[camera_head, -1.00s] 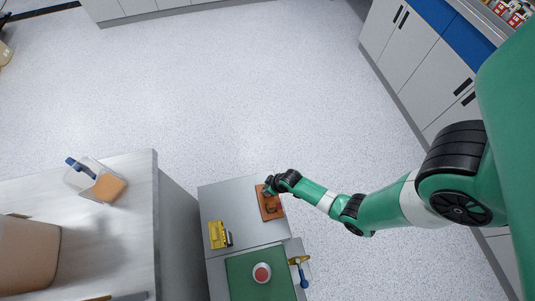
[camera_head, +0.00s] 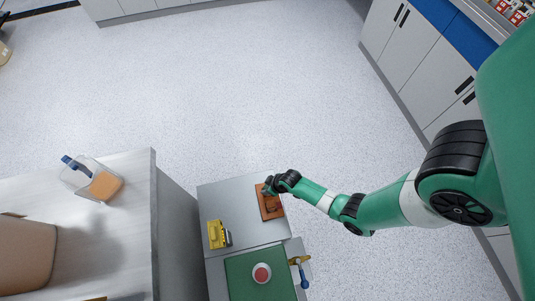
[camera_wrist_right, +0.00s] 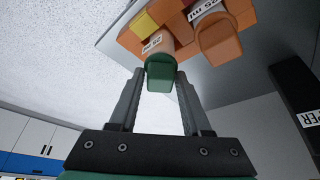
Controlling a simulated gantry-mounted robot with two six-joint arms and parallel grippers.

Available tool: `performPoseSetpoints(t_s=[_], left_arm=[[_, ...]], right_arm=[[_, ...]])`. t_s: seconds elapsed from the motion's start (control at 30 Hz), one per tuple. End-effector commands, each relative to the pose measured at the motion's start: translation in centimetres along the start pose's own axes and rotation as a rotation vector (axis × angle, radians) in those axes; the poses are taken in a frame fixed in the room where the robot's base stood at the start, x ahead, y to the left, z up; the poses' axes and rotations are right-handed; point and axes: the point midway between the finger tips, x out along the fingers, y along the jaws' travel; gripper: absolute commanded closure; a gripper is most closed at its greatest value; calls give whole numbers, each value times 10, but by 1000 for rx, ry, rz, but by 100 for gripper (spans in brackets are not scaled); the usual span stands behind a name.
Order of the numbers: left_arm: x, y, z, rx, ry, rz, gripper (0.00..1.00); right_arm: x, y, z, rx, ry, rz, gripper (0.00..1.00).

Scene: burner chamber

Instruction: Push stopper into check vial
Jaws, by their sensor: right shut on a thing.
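My right gripper (camera_head: 267,188) is over the orange rack (camera_head: 272,210) at the right side of the grey bench top. In the right wrist view its fingertips (camera_wrist_right: 162,78) are shut on a green stopper (camera_wrist_right: 160,76). The stopper lines up with the mouth of a vial with a white label (camera_wrist_right: 155,44), which stands in the rack. I cannot tell how deep the stopper sits in it. Another labelled vial with an orange cap (camera_wrist_right: 218,42) stands beside it. My left gripper is not in view.
On the bench (camera_head: 225,195) are a yellow block-like item (camera_head: 217,234) and a green mat (camera_head: 240,280) with a red-and-white round thing (camera_head: 262,273). A yellow-and-blue tool (camera_head: 301,270) lies at the right edge. A grey-topped counter (camera_head: 130,220) stands to the left.

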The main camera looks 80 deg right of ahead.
Motion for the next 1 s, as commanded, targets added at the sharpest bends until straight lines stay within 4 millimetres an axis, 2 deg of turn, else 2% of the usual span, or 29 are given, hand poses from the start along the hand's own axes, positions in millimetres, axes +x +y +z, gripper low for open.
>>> performPoseSetpoints(t_s=[0.17, 0.2, 0.37, 0.63, 0.73, 0.87, 1.0], left_arm=[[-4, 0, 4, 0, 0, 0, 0], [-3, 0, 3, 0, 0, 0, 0], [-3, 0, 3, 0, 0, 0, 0], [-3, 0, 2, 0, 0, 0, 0], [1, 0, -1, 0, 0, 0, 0], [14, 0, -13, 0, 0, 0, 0], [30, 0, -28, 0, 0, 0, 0]], right_arm=[[5, 0, 2, 0, 0, 0, 100], [4, 0, 2, 0, 0, 0, 46], [4, 0, 2, 0, 0, 0, 18], [4, 0, 2, 0, 0, 0, 17], [-3, 0, 1, 0, 0, 0, 17], [-27, 0, 0, 0, 0, 0, 17], [-63, 0, -1, 0, 1, 0, 17]])
